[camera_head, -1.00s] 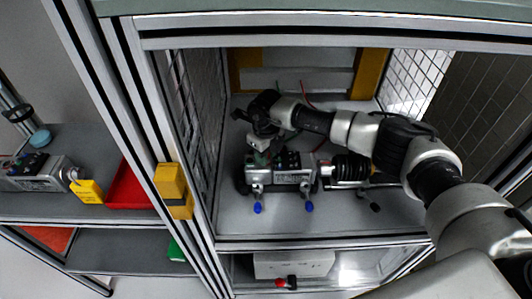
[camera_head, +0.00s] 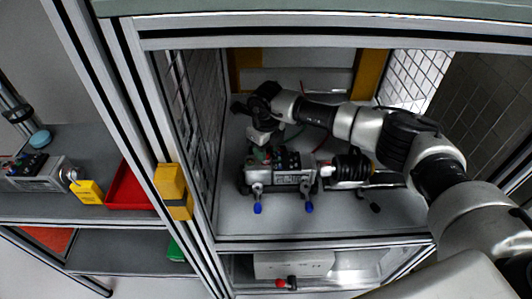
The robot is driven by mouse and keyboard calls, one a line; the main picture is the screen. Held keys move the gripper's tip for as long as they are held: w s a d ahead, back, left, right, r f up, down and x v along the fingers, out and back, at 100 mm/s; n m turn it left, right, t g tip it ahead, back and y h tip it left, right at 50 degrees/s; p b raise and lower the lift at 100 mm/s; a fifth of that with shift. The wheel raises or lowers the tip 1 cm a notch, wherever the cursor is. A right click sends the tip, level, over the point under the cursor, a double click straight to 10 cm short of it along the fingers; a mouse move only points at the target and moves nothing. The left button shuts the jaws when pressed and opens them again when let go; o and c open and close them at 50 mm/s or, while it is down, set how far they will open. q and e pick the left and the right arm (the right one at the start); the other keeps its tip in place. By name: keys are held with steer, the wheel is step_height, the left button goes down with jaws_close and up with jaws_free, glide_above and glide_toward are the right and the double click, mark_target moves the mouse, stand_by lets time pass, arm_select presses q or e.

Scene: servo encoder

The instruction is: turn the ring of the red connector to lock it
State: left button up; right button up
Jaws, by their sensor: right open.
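The servo unit (camera_head: 283,177) stands on the cell floor, a grey block with dark connectors on top and two blue-tipped clamps at its front. My right arm reaches in from the right over the unit. My right gripper (camera_head: 262,143) is open at the unit's upper left, pointing down close to the connectors. The red connector and its ring cannot be made out; the gripper and wrist cover that spot. Whether the fingers touch anything is too small to tell. My left gripper is not in view.
A black ribbed motor part (camera_head: 352,167) sits right of the unit. Mesh walls (camera_head: 196,110) and an aluminium frame close in the cell. On the left shelf are a red tray (camera_head: 128,190), a yellow block (camera_head: 89,192) and another grey device (camera_head: 40,176). The front cell floor is clear.

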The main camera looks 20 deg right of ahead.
step_height(320, 180, up, 9)
steer(key=shift+f, duration=0.2)
steer(key=shift+o, duration=0.5)
